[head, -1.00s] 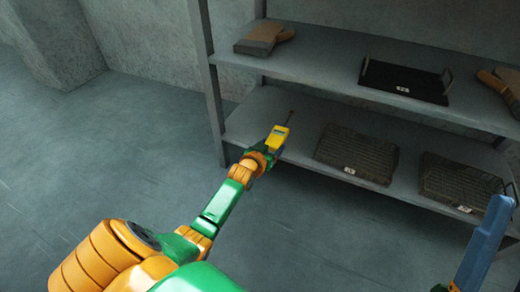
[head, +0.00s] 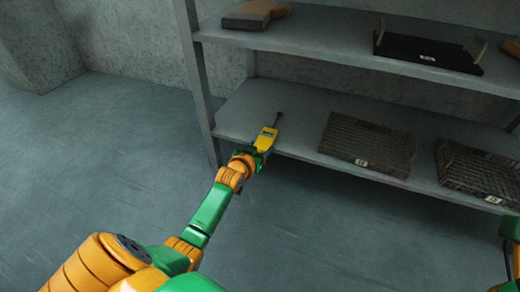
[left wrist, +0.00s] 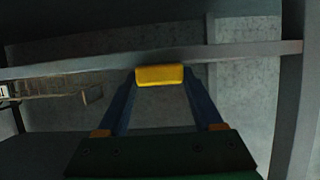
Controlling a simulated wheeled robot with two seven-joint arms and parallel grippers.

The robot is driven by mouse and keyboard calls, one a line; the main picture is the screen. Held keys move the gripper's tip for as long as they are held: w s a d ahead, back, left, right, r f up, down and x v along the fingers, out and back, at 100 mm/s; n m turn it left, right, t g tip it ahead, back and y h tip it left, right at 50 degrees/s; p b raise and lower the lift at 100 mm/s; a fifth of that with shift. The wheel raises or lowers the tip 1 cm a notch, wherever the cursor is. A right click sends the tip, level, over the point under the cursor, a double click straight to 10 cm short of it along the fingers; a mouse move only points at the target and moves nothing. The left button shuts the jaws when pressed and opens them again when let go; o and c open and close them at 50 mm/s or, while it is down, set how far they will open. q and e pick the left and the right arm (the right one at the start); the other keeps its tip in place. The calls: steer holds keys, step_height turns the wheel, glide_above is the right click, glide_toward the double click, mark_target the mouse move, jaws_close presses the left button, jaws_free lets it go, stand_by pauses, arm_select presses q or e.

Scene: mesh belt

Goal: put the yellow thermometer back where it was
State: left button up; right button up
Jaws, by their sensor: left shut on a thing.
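The yellow thermometer (head: 266,140) has a thin dark probe pointing up and away, towards the back of the shelf. My left gripper (head: 258,152) is shut on its near end and holds it at the front left part of the lower shelf (head: 303,138). I cannot tell whether the thermometer touches the shelf. In the left wrist view, the yellow body (left wrist: 160,75) sits between the two blue fingertips, and the rest of it is hidden. My right gripper is out of view; only part of the right arm shows at the right edge.
A flat wire tray (head: 366,146) and a wire basket (head: 482,178), both with white labels, stand to the right on the lower shelf. The upper shelf (head: 318,44) holds a black tray (head: 428,52) and a brush-like block (head: 255,15). The shelf post (head: 196,90) is close left.

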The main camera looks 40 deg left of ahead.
arm_select(q)
steer(key=o, duration=1.5)
steer(key=shift+f, duration=0.1)
